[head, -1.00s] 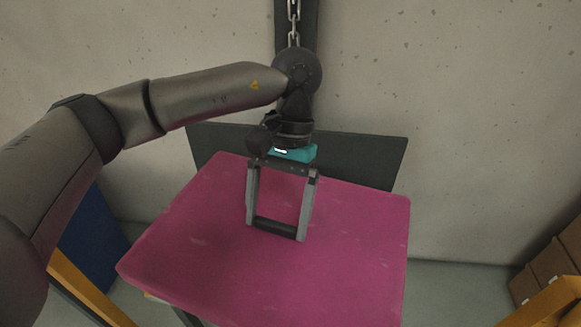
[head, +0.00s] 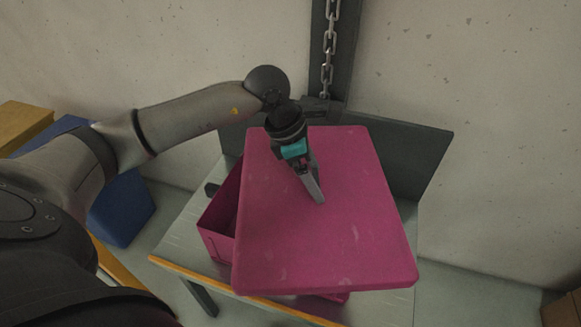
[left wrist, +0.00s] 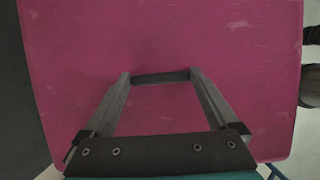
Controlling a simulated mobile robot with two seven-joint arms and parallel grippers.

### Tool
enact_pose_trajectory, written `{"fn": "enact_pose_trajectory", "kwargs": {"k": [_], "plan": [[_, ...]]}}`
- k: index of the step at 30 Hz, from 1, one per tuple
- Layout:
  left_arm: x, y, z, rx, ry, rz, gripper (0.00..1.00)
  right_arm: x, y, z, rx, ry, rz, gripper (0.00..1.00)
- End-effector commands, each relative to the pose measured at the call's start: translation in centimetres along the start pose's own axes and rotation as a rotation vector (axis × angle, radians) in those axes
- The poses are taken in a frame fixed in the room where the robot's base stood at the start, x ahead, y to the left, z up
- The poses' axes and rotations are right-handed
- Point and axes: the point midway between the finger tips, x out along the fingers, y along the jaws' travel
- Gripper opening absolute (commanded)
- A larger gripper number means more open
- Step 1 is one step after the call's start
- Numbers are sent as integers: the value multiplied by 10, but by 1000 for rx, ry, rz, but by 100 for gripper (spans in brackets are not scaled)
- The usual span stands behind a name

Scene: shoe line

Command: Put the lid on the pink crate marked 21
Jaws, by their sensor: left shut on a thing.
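The pink lid (head: 330,235) is a flat slab that hangs above the bench. My left gripper (head: 316,192) is shut on the lid's dark handle bar. The bar (left wrist: 160,77) shows between the two fingertips in the left wrist view, with the pink lid (left wrist: 70,80) around it. The pink crate (head: 217,232) stands on the bench below the lid. The crate's left side and part of its open top stick out past the lid's left edge. The lid sits to the right of it and hides the rest. No number 21 is readable. My right gripper is not in view.
The grey bench (head: 190,240) has an orange front edge (head: 215,280) and a dark back panel (head: 425,165). A chain (head: 328,50) hangs by a dark post behind. A blue box (head: 122,210) and a yellow box (head: 22,125) stand at the left.

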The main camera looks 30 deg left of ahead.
Motion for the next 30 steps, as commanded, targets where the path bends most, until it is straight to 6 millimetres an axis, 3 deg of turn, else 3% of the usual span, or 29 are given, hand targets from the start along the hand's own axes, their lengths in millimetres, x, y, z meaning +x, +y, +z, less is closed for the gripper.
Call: {"fn": "enact_pose_trajectory", "kwargs": {"k": [12,18,30], "plan": [[17,43,-32,-733,-1,305,28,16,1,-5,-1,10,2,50],[18,60,-47,-1002,2,415,28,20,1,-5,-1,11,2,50],[24,66,-57,-1115,2,461,28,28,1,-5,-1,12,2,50]]}}
